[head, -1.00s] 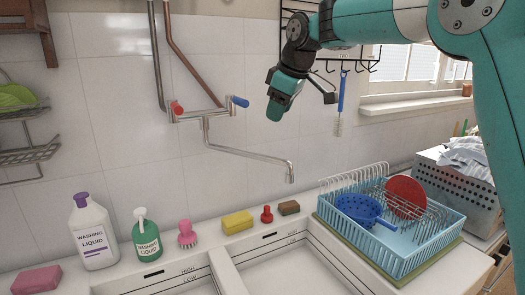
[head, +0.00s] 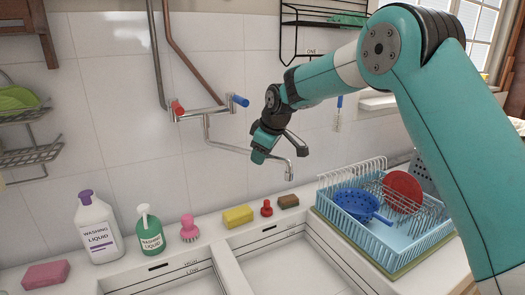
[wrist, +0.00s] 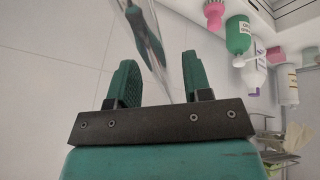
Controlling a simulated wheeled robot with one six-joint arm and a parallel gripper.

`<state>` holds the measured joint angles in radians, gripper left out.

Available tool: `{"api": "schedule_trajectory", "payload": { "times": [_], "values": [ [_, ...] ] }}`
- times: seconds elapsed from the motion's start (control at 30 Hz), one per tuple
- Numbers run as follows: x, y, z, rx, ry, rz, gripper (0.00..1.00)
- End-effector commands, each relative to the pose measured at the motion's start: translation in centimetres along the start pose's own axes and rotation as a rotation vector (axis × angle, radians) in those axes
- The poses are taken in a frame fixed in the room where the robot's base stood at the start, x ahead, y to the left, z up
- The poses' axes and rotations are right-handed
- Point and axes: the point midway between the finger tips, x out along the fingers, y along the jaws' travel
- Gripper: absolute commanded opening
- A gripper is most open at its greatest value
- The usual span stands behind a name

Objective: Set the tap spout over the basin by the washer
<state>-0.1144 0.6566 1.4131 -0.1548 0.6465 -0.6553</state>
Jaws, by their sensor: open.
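The tap spout (head: 222,146) is a thin metal pipe running from the wall tap to the right, with its end bent down above the back ledge near the brown sponge. My gripper (head: 280,150) is open at the spout's outer part, one finger on each side in the picture. In the wrist view the shiny spout (wrist: 156,50) passes between the open fingers of my gripper (wrist: 158,75); contact is not clear. Two white basins lie below: the left basin (head: 190,284) and the right basin (head: 280,262). I see no washer.
A blue dish rack (head: 385,238) with a blue colander and red plate stands at right. Two bottles, a pink brush (head: 189,229), a yellow sponge (head: 238,216), a red item and a brown sponge (head: 288,201) line the back ledge. Air above the basins is clear.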

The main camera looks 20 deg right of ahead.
Motion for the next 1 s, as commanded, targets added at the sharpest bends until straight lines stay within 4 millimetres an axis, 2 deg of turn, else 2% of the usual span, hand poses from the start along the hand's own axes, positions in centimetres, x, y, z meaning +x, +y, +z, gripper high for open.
{"api": "schedule_trajectory", "payload": {
  "times": [0.1,0.3,0.67,0.87,1.0],
  "values": [
    [0.0,0.0,0.0,0.0,0.0,0.0,0.45],
    [-0.1,0.0,0.0,0.0,0.0,0.0,0.0],
    [-0.1,-0.6,-0.1,0.022,-0.005,0.01,0.0],
    [-0.3,-2.4,-0.4,0.104,-0.021,0.044,0.0],
    [-0.5,-4.4,-0.9,0.2,-0.041,0.085,0.0]
  ]
}}
